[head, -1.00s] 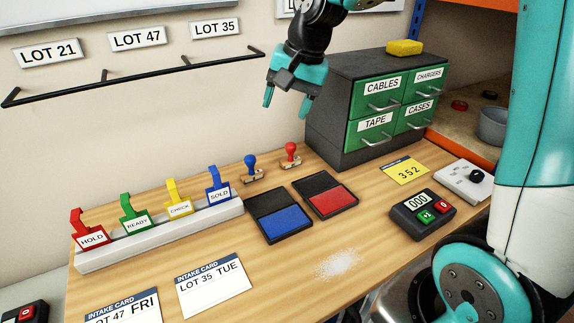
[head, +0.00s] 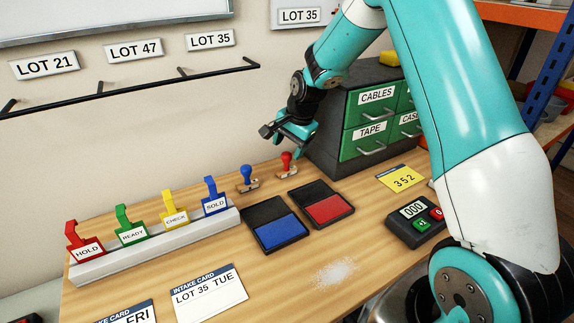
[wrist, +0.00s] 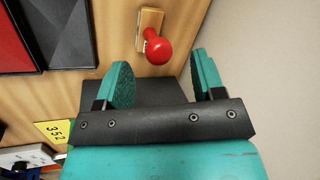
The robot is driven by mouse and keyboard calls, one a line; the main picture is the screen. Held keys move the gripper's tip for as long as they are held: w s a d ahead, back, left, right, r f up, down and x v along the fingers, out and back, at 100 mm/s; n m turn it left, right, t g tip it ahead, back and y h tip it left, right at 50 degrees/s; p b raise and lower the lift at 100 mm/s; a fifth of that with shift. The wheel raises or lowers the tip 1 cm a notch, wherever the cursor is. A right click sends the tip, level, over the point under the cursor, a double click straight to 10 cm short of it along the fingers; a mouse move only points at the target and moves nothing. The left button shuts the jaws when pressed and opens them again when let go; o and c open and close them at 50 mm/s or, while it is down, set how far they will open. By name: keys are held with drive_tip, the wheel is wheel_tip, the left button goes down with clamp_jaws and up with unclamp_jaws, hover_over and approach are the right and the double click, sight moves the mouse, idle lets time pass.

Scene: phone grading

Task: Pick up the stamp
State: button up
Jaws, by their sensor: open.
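A red-handled stamp (head: 287,158) stands on a small wooden base at the back of the table, and a blue-handled stamp (head: 247,172) stands to its left. My gripper (head: 285,146) is open and empty, above and close to the red stamp. In the wrist view the red stamp (wrist: 158,48) appears ahead of the gap between my two teal fingers (wrist: 163,70), apart from both. The blue stamp is out of the wrist view.
The blue ink pad (head: 279,232) and red ink pad (head: 323,210) lie in front of the stamps. The drawer cabinet (head: 340,115) stands close on the right, the wall behind. A white rack (head: 150,245) with several coloured tags is at left.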

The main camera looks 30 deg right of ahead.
sight(288, 153)
drive_tip(key=p+x, duration=0.1)
drive_tip(key=x, duration=0.4)
drive_tip(key=shift+s+d+p, duration=0.1)
drive_tip(key=shift+d+p, duration=0.1)
drive_tip(key=shift+p, duration=0.2)
drive_tip(key=c, duration=1)
